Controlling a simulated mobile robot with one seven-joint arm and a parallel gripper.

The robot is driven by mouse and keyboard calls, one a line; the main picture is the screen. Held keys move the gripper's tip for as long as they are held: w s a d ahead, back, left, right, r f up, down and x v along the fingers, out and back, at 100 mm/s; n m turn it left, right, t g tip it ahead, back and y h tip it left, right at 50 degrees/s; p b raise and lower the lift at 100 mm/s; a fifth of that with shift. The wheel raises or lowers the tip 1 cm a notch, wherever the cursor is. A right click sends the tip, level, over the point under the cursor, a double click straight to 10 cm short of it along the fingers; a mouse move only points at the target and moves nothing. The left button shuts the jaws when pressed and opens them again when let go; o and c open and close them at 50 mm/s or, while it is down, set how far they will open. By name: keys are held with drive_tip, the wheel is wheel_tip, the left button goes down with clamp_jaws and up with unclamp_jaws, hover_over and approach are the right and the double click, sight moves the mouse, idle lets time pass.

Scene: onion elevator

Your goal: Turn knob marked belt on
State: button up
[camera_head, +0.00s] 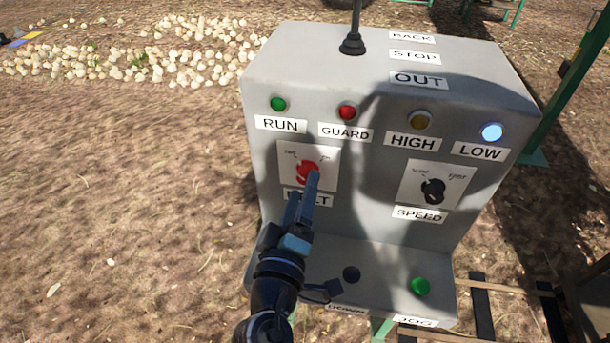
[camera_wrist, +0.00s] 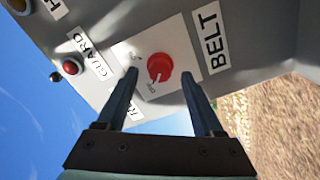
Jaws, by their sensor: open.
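The red belt knob (camera_head: 307,171) sits on a white plate (camera_head: 327,155) on the grey control box, above the BELT label, which is partly hidden by my gripper in the head view. In the wrist view the red knob (camera_wrist: 160,67) shows between and beyond my fingertips, with the BELT label (camera_wrist: 211,38) to its right. The knob's white pointer mark is on its lower part there, toward one of the small plate words, which I cannot read surely. My gripper (camera_head: 303,184) is open in front of the knob, with a fingertip on either side in the wrist view (camera_wrist: 160,74). Contact is not clear.
The grey control box (camera_head: 300,60) also carries a black SPEED knob (camera_head: 433,191), a joystick (camera_head: 352,45) on top, and a green button (camera_head: 420,286) on the lower ledge. The LOW lamp (camera_head: 491,132) looks lit bluish white. Open ground lies left of the box.

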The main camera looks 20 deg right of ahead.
sight(306, 174)
drive_tip(key=shift+x, duration=1.4)
clamp_jaws()
